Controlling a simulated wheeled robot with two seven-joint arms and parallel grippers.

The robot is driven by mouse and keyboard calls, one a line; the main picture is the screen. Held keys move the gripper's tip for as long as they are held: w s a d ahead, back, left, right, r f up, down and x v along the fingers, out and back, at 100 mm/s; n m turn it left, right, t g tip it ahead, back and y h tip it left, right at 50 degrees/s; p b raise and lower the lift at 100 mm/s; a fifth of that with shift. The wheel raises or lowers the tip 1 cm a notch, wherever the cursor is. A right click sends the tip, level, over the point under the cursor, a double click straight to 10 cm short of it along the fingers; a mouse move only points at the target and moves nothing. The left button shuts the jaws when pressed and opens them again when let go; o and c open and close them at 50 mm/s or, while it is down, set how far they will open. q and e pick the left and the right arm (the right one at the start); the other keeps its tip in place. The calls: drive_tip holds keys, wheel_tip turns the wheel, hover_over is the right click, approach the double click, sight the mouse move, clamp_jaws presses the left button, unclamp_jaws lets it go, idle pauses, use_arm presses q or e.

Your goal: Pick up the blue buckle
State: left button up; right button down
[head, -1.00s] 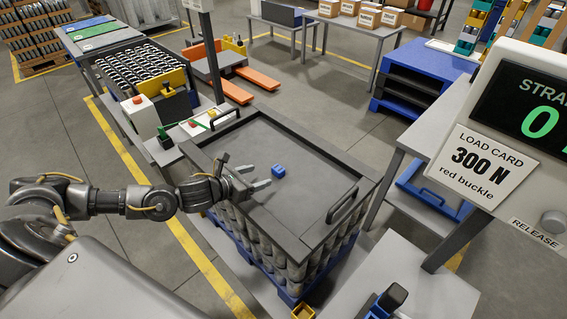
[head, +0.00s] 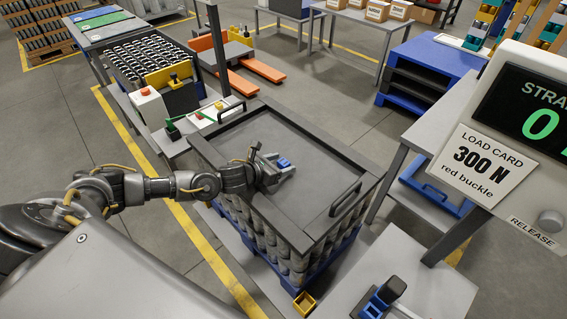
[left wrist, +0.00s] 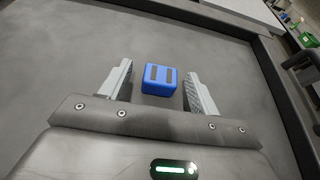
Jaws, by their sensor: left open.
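The blue buckle (head: 284,163) is a small blue block with two dark slots. It lies on the dark grey tray-like lid (head: 310,200) on top of the stacked cans. My left gripper (head: 283,168) is open and reaches in from the left, low over the lid. In the left wrist view the buckle (left wrist: 160,79) sits between the tips of the two fingers (left wrist: 158,88), with a gap on each side, so the fingers are around it without visibly touching. In the head view the gripper partly hides the buckle. My right gripper is not in view.
The lid has a raised rim and black handles (head: 346,198). A grey post (head: 214,50) stands behind it. At the right are a display panel with a load card (head: 474,164) reading 300 N, red buckle, and a grey table (head: 420,265). Most of the lid is clear.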

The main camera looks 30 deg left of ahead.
use_arm(q)
drive_tip(key=shift+w+d+f, duration=0.25)
drive_tip(key=shift+w, duration=0.25)
drive_tip(key=c, duration=1.1)
drive_tip(key=shift+o, duration=0.2)
